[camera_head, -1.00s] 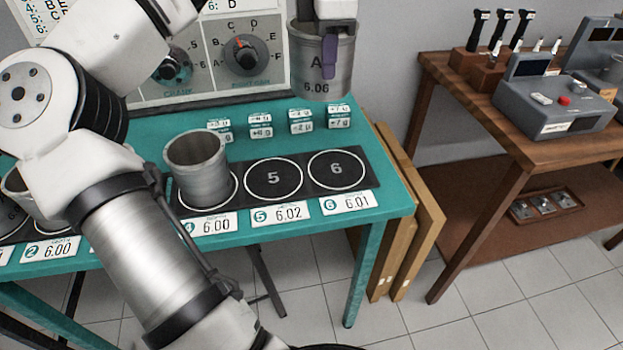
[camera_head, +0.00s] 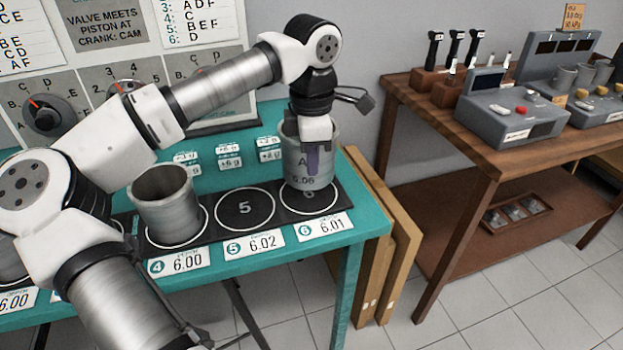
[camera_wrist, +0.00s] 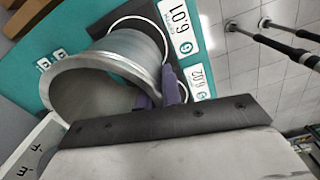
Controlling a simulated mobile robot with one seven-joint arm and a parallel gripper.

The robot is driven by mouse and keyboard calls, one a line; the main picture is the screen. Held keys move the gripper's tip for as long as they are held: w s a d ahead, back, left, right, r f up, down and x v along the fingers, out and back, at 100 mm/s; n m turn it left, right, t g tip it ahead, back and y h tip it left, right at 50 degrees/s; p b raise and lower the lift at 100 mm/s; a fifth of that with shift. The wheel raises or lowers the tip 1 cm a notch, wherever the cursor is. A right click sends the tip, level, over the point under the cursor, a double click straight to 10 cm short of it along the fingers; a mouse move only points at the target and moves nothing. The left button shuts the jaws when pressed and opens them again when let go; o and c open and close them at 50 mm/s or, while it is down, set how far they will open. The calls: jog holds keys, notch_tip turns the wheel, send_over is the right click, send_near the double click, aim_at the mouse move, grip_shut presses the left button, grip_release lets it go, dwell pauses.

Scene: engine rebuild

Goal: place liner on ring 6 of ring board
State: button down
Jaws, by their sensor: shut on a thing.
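A grey metal liner (camera_head: 296,163) marked A 6.06 is upright over ring 6 (camera_head: 322,203) of the dark ring board (camera_head: 277,213). Its lower edge lies inside or just above the white circle; I cannot tell whether it touches the board. My gripper (camera_head: 313,160), with purple fingers, is shut on the liner's wall from above. In the wrist view, the liner (camera_wrist: 140,50) shows its open mouth, with the fingers (camera_wrist: 160,95) at its wall and part of the white ring behind it.
Another liner (camera_head: 168,215) stands on ring 4, partly beside my arm. Ring 5 (camera_head: 244,208) is empty. Small labelled blocks (camera_head: 230,158) sit behind the board on the teal table (camera_head: 365,222). A wooden bench (camera_head: 440,120) with instruments stands to the right.

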aim_at(312, 189)
jog(key=shift+f, duration=2.7)
jog(key=shift+f, duration=0.15)
jog(key=c, duration=1.6)
grip_release()
notch_tip(312, 189, up, 12)
jog(key=shift+s+r, duration=0.15)
